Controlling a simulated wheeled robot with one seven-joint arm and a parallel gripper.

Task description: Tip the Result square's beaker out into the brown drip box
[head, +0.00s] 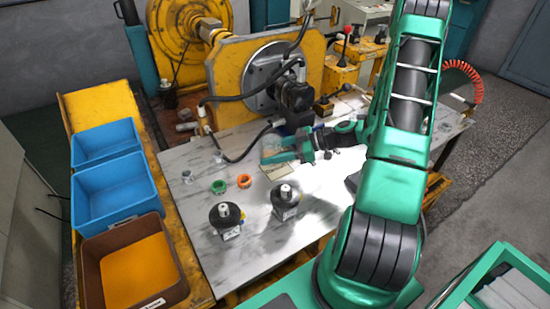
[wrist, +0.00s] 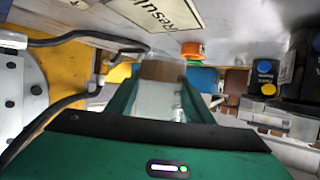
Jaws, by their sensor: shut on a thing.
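My gripper (head: 281,152) is over the work table, shut on a clear beaker (head: 269,146). In the wrist view the beaker (wrist: 160,100) sits between the green fingers, with a brownish patch at its far end; I cannot tell whether that is its contents. The pale Result square (head: 277,172) lies on the table just in front of the gripper; its lettering shows in the wrist view (wrist: 165,10). I cannot tell how high the beaker is above the table. The brown drip box (head: 88,278), with an orange-brown inside, stands at lower left, well away from the gripper.
Two blue bins (head: 112,186) stand behind the drip box. Black hoses (head: 238,157) and the yellow test rig (head: 229,85) are behind.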

